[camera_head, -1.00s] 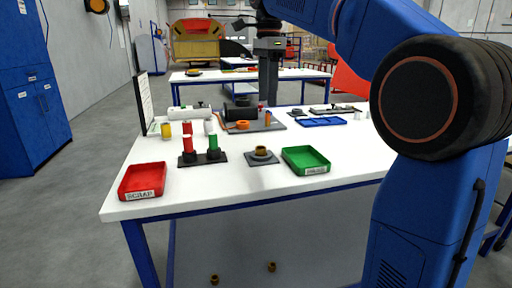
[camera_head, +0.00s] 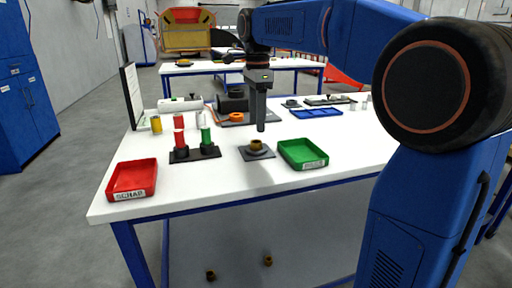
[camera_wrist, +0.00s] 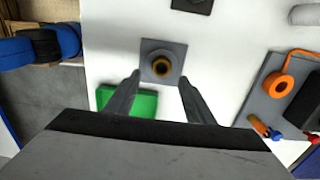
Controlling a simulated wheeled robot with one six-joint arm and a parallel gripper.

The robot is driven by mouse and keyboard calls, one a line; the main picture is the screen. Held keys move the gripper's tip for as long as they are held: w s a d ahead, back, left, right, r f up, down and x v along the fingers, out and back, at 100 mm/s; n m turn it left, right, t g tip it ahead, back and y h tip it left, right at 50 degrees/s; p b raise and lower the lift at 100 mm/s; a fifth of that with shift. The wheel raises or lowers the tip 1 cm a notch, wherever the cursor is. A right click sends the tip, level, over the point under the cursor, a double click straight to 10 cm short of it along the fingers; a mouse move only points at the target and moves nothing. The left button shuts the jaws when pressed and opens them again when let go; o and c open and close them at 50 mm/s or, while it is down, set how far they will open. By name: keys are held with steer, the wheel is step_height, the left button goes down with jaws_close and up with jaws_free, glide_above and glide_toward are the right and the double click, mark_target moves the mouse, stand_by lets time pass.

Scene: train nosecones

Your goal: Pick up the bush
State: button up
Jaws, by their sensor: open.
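The bush, a small brass-coloured ring (camera_head: 256,145), sits upright on a square grey base plate (camera_head: 247,154) on the white table. The wrist view shows the bush (camera_wrist: 161,67) from above, in the middle of its plate (camera_wrist: 148,46). My gripper (camera_head: 261,128) points down, above the table and close to the bush. In the wrist view its two fingers (camera_wrist: 156,92) are spread apart with nothing between them, and the bush shows just beyond the fingertips.
A green tray (camera_head: 303,165) stands right of the plate, and a red scrap tray (camera_head: 113,196) at the front left. A black stand (camera_head: 209,152) with red and green cylinders is left of the plate. Two brass-coloured pieces (camera_head: 268,261) lie below the table.

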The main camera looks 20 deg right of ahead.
mark_target(256, 146)
steer(key=shift+w+f, duration=0.15)
steer(key=shift+f, duration=3)
steer(key=shift+c, duration=0.4)
steer(key=c, duration=1.2)
steer(key=shift+o, duration=0.2)
steer(key=shift+r, duration=0.2)
